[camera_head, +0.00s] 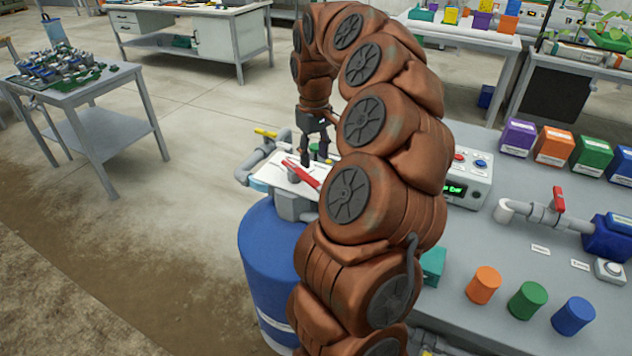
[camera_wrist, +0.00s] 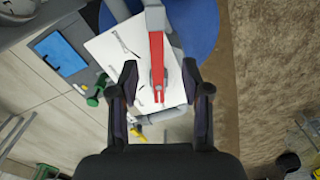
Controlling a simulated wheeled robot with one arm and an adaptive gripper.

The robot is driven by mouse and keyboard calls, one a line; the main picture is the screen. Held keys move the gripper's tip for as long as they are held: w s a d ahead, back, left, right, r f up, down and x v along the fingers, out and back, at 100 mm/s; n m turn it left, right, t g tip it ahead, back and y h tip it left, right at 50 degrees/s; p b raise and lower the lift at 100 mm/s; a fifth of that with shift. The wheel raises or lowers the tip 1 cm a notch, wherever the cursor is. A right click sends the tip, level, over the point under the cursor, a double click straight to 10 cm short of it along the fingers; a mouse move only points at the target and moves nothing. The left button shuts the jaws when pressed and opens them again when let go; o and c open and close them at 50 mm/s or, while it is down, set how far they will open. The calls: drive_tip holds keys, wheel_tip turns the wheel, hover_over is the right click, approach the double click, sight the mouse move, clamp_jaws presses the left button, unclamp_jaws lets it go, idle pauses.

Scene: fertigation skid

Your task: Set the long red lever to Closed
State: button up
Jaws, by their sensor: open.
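The long red lever (camera_head: 304,172) lies over a white plate (camera_head: 283,180) above the blue drum (camera_head: 262,240) in the head view. In the wrist view the red lever (camera_wrist: 157,60) runs up the picture, in line between the two fingers. My gripper (camera_head: 318,148) is open close to the lever, partly hidden by my arm in the head view. In the wrist view my gripper (camera_wrist: 160,72) has a finger on each side of the lever, with gaps showing. I cannot tell how far the fingertips are above it. The white plate (camera_wrist: 115,48) bears small dark marks, too small to read.
A yellow handle (camera_head: 265,133) sits on grey pipe behind the plate. A control box (camera_head: 468,178) with a green display and a shorter red handle (camera_head: 558,200) stand to the right on the grey bench. Floor left of the drum is clear.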

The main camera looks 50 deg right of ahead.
sight(316, 183)
drive_tip(key=shift+s+d+f, duration=0.1)
drive_tip(key=shift+d+f, duration=0.2)
drive_tip(key=shift+d, duration=0.05)
wheel_tip(316, 183, down, 8)
drive_tip(key=shift+r+p, duration=0.25)
drive_tip(key=shift+p, duration=0.2)
clamp_jaws()
drive_tip(key=shift+a, duration=0.1)
idle(0.3)
